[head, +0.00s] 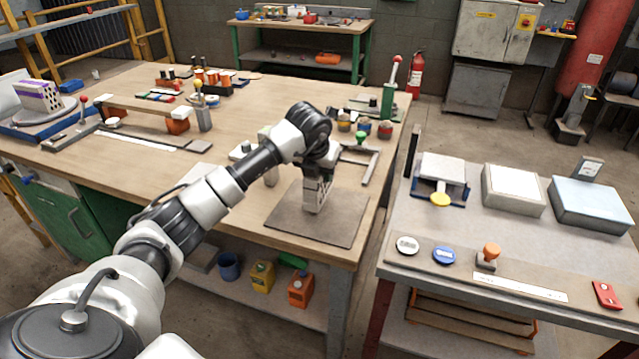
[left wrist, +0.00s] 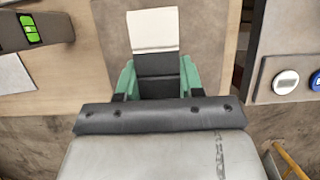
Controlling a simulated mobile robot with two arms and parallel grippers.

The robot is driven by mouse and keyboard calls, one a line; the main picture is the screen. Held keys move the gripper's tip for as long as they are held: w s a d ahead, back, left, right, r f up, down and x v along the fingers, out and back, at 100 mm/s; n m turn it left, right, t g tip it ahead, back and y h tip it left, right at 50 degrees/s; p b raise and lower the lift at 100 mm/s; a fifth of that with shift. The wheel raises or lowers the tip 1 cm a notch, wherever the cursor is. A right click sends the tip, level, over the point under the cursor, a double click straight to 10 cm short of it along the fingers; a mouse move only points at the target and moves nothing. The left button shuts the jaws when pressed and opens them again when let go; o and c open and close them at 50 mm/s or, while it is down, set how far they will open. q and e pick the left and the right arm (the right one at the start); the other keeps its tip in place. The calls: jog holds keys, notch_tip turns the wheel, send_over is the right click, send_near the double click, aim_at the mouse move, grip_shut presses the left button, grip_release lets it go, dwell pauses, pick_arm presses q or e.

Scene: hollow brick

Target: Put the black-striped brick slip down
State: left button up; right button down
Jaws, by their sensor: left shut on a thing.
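My left gripper (head: 317,194) is over the dark mat (head: 290,222) at the front right corner of the wooden bench, pointing down. In the left wrist view its green fingers (left wrist: 158,80) are shut on the black-striped brick slip (left wrist: 153,32). The slip shows a cream end and a dark band between the fingers. In the head view the slip is hard to tell from the gripper. I cannot tell whether its lower end touches the mat. My right gripper is not in view.
An L-shaped metal square (head: 368,165) and several small pots (head: 364,127) stand behind the mat. A grey side table (head: 420,215) with boxes and buttons stands to the right.

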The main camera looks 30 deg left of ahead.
pick_arm(q)
jog(key=shift+f, duration=2)
jog(key=o, duration=1.2)
jog(key=shift+c, duration=0.2)
jog(key=v, duration=1.2)
